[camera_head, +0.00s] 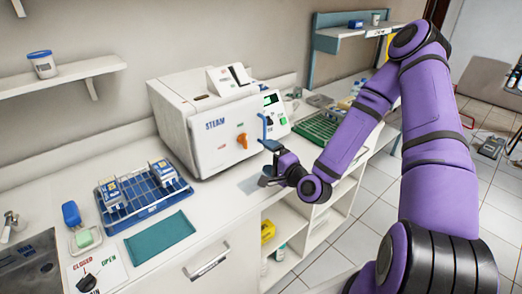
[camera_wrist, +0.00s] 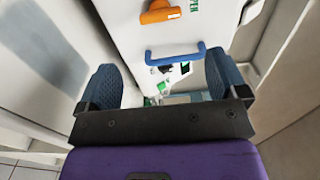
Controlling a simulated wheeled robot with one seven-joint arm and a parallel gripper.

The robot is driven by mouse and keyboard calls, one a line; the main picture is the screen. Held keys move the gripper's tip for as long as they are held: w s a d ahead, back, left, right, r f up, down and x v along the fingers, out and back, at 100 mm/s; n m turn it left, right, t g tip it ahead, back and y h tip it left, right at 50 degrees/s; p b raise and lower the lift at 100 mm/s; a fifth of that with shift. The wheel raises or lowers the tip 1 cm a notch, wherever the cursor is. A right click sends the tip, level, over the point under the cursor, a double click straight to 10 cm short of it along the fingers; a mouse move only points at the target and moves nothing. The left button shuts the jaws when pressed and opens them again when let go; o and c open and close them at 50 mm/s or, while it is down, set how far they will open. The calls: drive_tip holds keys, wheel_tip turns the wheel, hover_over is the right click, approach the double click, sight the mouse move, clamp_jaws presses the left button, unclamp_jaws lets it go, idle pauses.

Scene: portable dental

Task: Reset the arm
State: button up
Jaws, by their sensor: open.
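My purple arm reaches from the right side of the head view to the front of the white steam sterilizer (camera_head: 205,125). My gripper (camera_head: 268,160) is just in front of the machine's right front, above the counter edge. In the wrist view my gripper (camera_wrist: 165,90) has its two blue fingers wide apart. The blue door handle (camera_wrist: 176,54) shows ahead of the fingers, and I see nothing held. The handle also shows in the head view (camera_head: 264,128), close to my gripper. The orange knob (camera_wrist: 160,11) is beyond the handle; it also shows in the head view (camera_head: 242,141).
A blue rack (camera_head: 120,215) with boxes and a teal cloth (camera_head: 160,236) lie on the counter left of the machine. A green tray (camera_head: 318,127) is to its right. Open shelves (camera_head: 283,268) are below. A sink (camera_head: 32,268) is at lower left.

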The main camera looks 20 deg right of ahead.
drive_tip(key=s+d+r+n+g+h, duration=0.1)
drive_tip(key=s+r+n+g+h, duration=0.1)
drive_tip(key=s+r+n+g, duration=0.3)
drive_tip(key=d+r+n+g+h, duration=0.1)
drive_tip(key=d+r+n+h, duration=0.1)
drive_tip(key=r+n, duration=0.35)
drive_tip(key=s+d+r+n+g+h, duration=0.1)
drive_tip(key=s+r+n+g+h, duration=0.2)
drive_tip(key=r, duration=0.5)
drive_tip(key=s+r+g, duration=0.1)
drive_tip(key=s+r, duration=0.5)
drive_tip(key=s, duration=0.4)
drive_tip(key=s+a+r+n+g+y, duration=0.1)
drive_tip(key=s+r+g, duration=0.1)
drive_tip(key=s+r, duration=0.3)
drive_tip(key=s, duration=0.4)
drive_tip(key=shift+s+r, duration=0.4)
